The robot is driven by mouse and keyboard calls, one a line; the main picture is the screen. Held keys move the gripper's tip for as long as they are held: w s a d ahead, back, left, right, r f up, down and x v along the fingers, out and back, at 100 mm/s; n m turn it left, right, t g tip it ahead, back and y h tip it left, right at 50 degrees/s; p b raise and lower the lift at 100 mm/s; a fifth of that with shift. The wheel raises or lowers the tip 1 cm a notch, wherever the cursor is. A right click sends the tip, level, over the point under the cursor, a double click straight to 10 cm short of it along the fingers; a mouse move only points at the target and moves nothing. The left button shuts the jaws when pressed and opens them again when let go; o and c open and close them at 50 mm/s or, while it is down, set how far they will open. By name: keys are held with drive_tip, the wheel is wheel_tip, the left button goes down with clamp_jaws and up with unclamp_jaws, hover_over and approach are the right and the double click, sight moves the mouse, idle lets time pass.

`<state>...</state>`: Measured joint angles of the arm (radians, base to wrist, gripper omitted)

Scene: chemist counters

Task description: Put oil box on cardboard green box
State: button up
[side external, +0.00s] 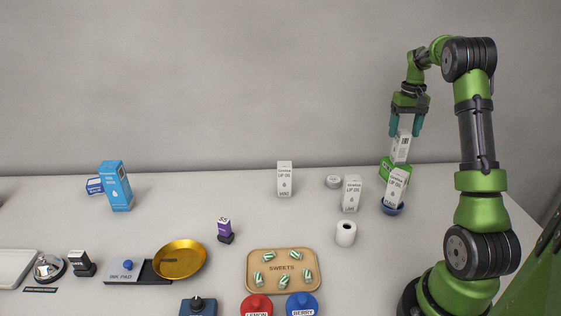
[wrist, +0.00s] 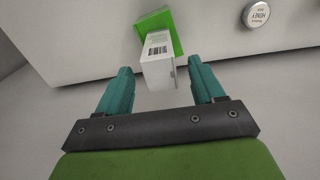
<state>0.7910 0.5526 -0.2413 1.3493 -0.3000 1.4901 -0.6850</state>
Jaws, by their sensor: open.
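A white lip oil box (side external: 401,148) with a barcode stands, slightly tilted, at the green cardboard box (side external: 386,168); it looks to rest on it, but the contact is hidden. In the wrist view the white box (wrist: 158,70) overlaps the green box (wrist: 172,28). My gripper (side external: 406,131) is open just above the white box, its fingertips either side of the box's top. In the wrist view the fingers of my gripper (wrist: 160,78) show gaps to the box. Other lip oil boxes stand at the middle (side external: 284,180), right of it (side external: 351,194), and over a blue dish (side external: 396,187).
The blue dish (side external: 391,209) is in front of the green box. A white roll (side external: 346,233) and a round honey tin (side external: 333,181) stand to the left. A sweets tray (side external: 282,257) is at the front middle. The counter between the blue box (side external: 116,187) and the middle lip oil box is clear.

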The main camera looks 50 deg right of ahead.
wheel_tip(320, 180, up, 6)
drive_tip(key=shift+f, duration=0.1)
drive_tip(key=shift+w+a+r, duration=0.1)
drive_tip(key=shift+a+r, duration=0.05)
drive_tip(key=shift+r, duration=0.15)
drive_tip(key=w+a+r+n+t, duration=0.1)
drive_tip(key=w+a+r+t, duration=0.15)
drive_tip(key=a, duration=0.85)
drive_tip(key=w+a+r+n+t, duration=0.1)
drive_tip(key=w+a+r+n, duration=0.15)
drive_tip(key=a, duration=0.85)
drive_tip(key=s+a+f+t+y, duration=0.1)
drive_tip(key=s+a, duration=0.4)
drive_tip(key=a, duration=0.5)
drive_tip(key=s+a+f+n+t+y, duration=0.1)
drive_tip(key=s+a, duration=0.4)
drive_tip(key=a, duration=0.5)
drive_tip(key=shift+a+f+t, duration=0.3)
drive_tip(key=shift+f+t, duration=0.5)
drive_tip(key=shift+t, duration=0.05)
